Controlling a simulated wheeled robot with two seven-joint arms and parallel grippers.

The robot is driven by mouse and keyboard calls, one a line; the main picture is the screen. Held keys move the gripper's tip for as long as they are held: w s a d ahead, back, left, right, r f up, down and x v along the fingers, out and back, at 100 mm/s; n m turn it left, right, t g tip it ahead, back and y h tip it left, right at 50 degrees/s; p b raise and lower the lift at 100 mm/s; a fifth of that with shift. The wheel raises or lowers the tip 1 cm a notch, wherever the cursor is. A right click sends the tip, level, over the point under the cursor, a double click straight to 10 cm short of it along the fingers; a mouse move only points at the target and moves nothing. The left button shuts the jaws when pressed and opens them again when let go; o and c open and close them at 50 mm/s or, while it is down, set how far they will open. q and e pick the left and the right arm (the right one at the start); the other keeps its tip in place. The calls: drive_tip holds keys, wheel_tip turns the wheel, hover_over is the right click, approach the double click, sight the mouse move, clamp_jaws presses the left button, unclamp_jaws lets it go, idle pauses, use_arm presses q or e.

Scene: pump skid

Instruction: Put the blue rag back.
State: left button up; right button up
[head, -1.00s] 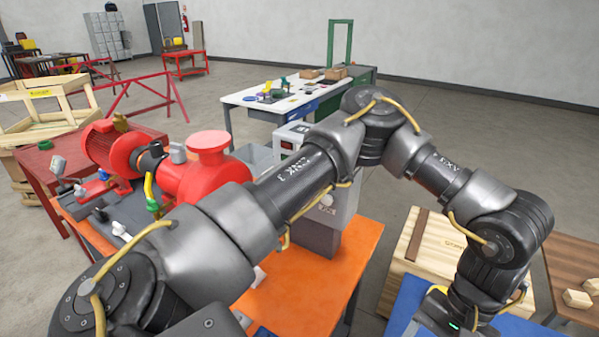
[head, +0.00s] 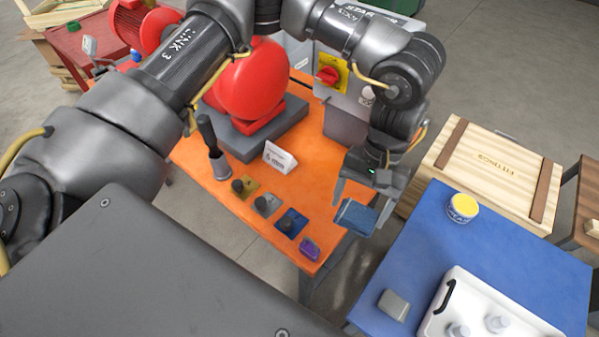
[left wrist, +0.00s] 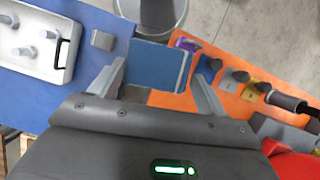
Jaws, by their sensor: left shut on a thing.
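The blue rag (head: 355,216) is a flat, folded blue piece with a paler edge. My left gripper (head: 362,207) is shut on it and holds it above the right front corner of the orange bench (head: 215,190), near the gap to the blue table (head: 430,225). In the left wrist view the rag (left wrist: 160,66) sits between the two fingers (left wrist: 155,78), in front of the orange bench edge and the blue table edge. My right gripper is not in view.
On the orange bench stand a red pump (head: 245,85), a white sign (head: 280,157), several knobbed plates and a purple item (head: 310,248). The blue table holds a yellow-topped tin (head: 462,207), a grey block (head: 393,305) and a white tray (head: 470,280). A round grey container (left wrist: 150,20) stands below.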

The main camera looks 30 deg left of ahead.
use_arm(q)
drive_tip(key=shift+s+a+f+n+h, duration=0.25)
drive_tip(key=shift+s+n+h, duration=0.15)
drive_tip(key=shift+n, duration=0.6)
drive_tip(key=a+f+n+t+h, duration=0.2)
drive_tip(key=a+n+t+h, duration=0.3)
drive_tip(key=a+n, duration=1.55)
drive_tip(key=shift+m+t+y, duration=0.3)
drive_tip(key=shift+m+y, duration=0.4)
drive_tip(key=shift+m, duration=0.05)
drive_tip(key=w+f, duration=0.3)
drive_tip(key=w, duration=0.1)
drive_tip(key=w+d+f+p, duration=0.1)
drive_tip(key=w+f, duration=0.2)
drive_tip(key=w, duration=0.1)
drive_tip(key=w+f+p, duration=0.1)
drive_tip(key=w+f, duration=0.2)
drive_tip(key=w, duration=0.1)
drive_tip(key=shift+d+f, duration=0.15)
drive_tip(key=shift+d, duration=0.15)
drive_tip(key=shift+w+f, duration=0.25)
drive_tip(key=shift+f, duration=0.1)
